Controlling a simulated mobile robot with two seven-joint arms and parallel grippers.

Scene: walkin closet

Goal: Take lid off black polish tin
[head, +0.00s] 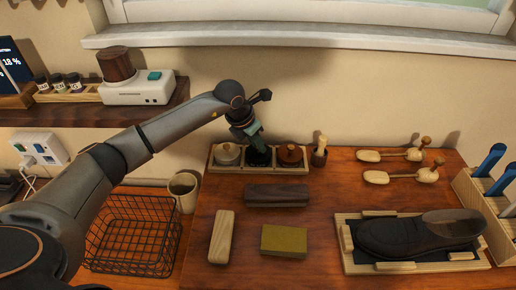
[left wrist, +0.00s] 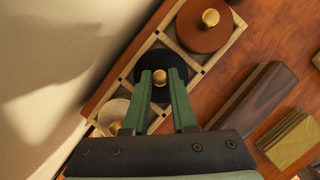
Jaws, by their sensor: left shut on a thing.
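The black polish tin (head: 259,158) sits in the middle compartment of a light wooden rack, between a pale tin (head: 228,154) and a brown tin (head: 291,154). Its black lid (left wrist: 154,60) carries a small brass knob (left wrist: 160,77). My left gripper (head: 257,143) points down over the black tin. In the left wrist view its green fingers (left wrist: 159,75) are shut on the knob at both sides. The lid looks level; I cannot tell whether it touches the tin. My right gripper does not show.
The rack (left wrist: 196,60) stands against the wall at the back of the wooden table. A dark brush (head: 277,195), a pale block (head: 222,236) and an olive block (head: 284,240) lie in front. A black shoe (head: 415,236) rests on a tray at right. A wire basket (head: 133,232) is at left.

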